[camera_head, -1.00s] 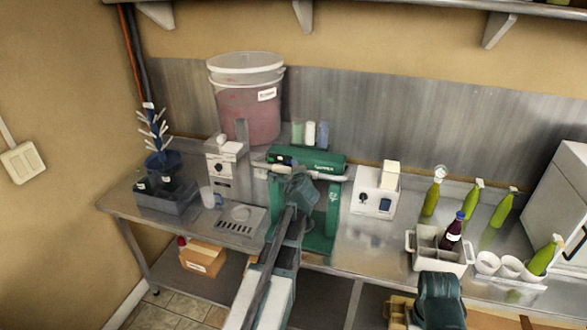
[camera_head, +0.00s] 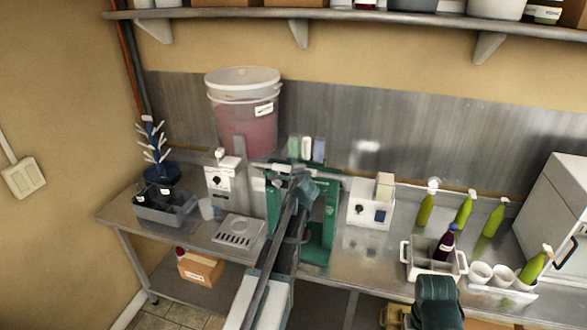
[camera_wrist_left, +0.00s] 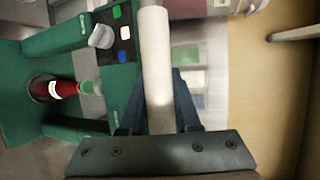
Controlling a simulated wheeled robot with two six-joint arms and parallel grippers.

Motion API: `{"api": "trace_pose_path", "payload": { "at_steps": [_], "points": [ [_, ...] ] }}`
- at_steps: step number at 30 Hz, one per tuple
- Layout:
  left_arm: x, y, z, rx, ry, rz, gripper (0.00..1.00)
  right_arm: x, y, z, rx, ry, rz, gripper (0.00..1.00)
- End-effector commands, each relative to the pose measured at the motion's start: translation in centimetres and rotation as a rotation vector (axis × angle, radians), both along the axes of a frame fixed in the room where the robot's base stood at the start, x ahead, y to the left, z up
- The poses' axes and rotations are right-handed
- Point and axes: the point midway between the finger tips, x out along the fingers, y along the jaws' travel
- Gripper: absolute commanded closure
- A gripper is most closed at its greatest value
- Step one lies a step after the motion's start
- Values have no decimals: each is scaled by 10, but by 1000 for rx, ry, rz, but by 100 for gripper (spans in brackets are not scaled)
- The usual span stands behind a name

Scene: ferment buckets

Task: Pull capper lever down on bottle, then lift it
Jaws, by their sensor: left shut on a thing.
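The green capper (camera_head: 331,215) stands on the steel bench, left of centre in the head view. Its pale lever bar (camera_wrist_left: 156,65) runs up the left wrist view. My left gripper (camera_head: 300,187) is shut on this bar, and its dark fingers show around it in the wrist view (camera_wrist_left: 160,122). In the head view my left arm hides the bottle and much of the capper.
A large bucket (camera_head: 245,115) stands behind the capper. A white box device (camera_head: 367,211) is to its right, with a bottle carrier (camera_head: 420,268) and green bottles (camera_head: 425,210) farther right. A drip tray (camera_head: 238,231) lies to the left. A shelf (camera_head: 370,22) runs above.

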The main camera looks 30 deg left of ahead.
Motion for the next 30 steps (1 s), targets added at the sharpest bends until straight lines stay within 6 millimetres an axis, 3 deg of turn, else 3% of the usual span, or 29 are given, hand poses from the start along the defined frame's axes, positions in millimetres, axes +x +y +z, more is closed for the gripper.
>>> {"api": "trace_pose_path", "payload": {
  "at_steps": [25, 26, 30],
  "points": [
    [0, 0, -1, -2, 1, 1, 100, 0, 0, 0, 0, 0, 0, 50],
    [0, 0, -1, -2, 1, 1, 66, 0, 0, 0, 0, 0, 0, 50],
    [0, 0, -1, -2, 1, 1, 40, 0, 0, 0, 0, 0, 0, 50]
  ]
}}
